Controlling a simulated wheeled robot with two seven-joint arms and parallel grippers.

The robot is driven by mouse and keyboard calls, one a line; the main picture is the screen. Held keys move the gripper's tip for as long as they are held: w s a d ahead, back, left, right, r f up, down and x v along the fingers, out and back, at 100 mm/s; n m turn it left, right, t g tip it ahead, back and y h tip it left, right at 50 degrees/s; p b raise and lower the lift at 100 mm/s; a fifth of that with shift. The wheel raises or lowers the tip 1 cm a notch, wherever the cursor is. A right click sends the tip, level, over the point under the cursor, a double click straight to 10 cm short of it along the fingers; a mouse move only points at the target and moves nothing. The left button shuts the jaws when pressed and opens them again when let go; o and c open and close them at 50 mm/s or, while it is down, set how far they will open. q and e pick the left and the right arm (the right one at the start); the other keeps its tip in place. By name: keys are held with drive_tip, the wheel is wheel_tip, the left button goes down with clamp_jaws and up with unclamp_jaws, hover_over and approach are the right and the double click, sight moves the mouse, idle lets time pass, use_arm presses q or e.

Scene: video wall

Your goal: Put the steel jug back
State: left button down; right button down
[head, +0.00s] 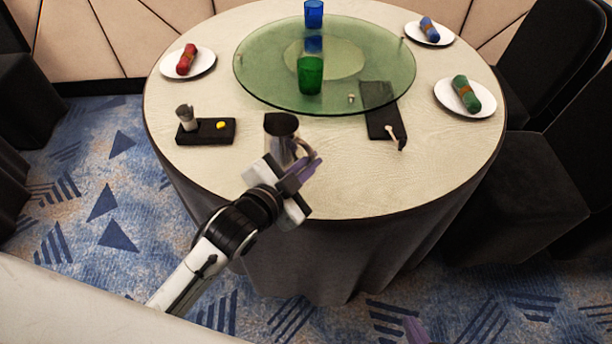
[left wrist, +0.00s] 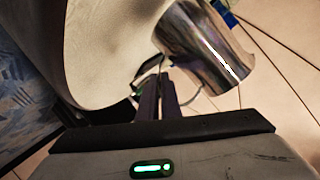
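The steel jug (head: 281,137) is at the near side of the round table (head: 350,190), its dark open top facing up. Its curved handle (head: 308,150) is on the right. My left gripper (head: 302,170) is at the handle, with its purple fingers close together around it. In the left wrist view, the jug (left wrist: 207,48) is just beyond the fingers (left wrist: 158,88), and its handle runs down to them. I cannot tell whether the jug's base touches the table. A purple tip of my right gripper (head: 416,331) shows at the bottom edge; its opening is hidden.
A black tray (head: 220,131) holds a small grey cup (head: 187,117) and a yellow item (head: 221,125). A black mat (head: 384,112) lies right, with a pale item (head: 395,136). A green glass turntable (head: 262,75) bears a green glass (head: 310,75) and a blue one (head: 313,14).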

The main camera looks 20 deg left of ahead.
use_arm(q)
drive_tip(key=shift+f+b, duration=0.3)
drive_tip(key=shift+f, duration=1.55)
drive_tip(key=shift+f, duration=0.1)
drive_tip(key=c, duration=2)
unclamp_jaws()
drive_tip(key=shift+s+f, duration=0.1)
drive_tip(key=v, duration=1.1)
drive_tip(key=s+a+f+n+g, duration=0.1)
drive_tip(key=s+f+n, duration=0.2)
drive_tip(key=f, duration=0.3)
drive_tip(key=s+f+n+g+y, duration=0.1)
drive_tip(key=s+f+n+g, duration=0.1)
drive_tip(key=s+f, duration=0.3)
drive_tip(key=s+a+f+n+g, duration=0.1)
drive_tip(key=s+f+n+g, duration=0.1)
drive_tip(key=f, duration=0.7)
drive_tip(key=shift+s+a+n+y+p, duration=0.15)
drive_tip(key=shift+s+n, duration=0.25)
drive_tip(key=shift+s, duration=0.1)
drive_tip(key=shift+s+a+n+y+p, duration=0.15)
drive_tip(key=shift+s+n, duration=0.25)
drive_tip(key=shift+s, duration=0.1)
